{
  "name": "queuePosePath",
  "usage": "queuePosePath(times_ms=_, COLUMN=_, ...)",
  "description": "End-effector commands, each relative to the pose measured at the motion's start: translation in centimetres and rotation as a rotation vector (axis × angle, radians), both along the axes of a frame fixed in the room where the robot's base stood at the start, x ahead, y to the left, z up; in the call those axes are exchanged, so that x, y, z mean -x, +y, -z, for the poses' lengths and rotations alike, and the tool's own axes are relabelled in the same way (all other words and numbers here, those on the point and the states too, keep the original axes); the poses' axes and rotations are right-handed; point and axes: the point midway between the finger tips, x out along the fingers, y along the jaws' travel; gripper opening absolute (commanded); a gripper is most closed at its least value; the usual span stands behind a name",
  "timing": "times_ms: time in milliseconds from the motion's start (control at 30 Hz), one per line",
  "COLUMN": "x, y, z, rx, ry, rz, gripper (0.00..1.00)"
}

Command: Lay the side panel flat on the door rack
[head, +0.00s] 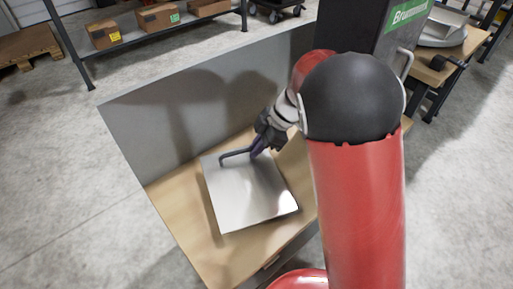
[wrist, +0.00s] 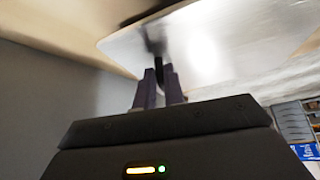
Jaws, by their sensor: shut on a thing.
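The side panel (head: 247,192) is a flat, shiny light-grey sheet with a dark bar handle (head: 236,154) along its far edge. It is over the wooden bench top, close to flat, with dark shadow along its left edge; I cannot tell whether it touches the wood. My gripper (head: 261,147) is shut on the handle at its right part. In the wrist view the two purple-grey fingers (wrist: 159,84) are around the dark handle, with the panel (wrist: 215,48) beyond them. I cannot make out a door rack for certain.
The wooden bench top (head: 170,196) has bare room left of the panel. A grey upright board (head: 150,125) stands along its back. A dark cabinet with a green label (head: 405,14) stands at the right. A shelf with cardboard boxes (head: 158,17) is behind.

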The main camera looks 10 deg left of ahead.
Motion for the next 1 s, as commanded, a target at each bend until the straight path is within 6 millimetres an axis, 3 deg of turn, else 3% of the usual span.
queuePosePath(times_ms=600, x=0.0, y=0.0, z=3.1, rx=-0.002, ry=0.0, rz=0.001, gripper=0.0)
queuePosePath(times_ms=1000, x=0.0, y=0.0, z=3.4, rx=-0.002, ry=0.002, rz=0.002, gripper=0.0)
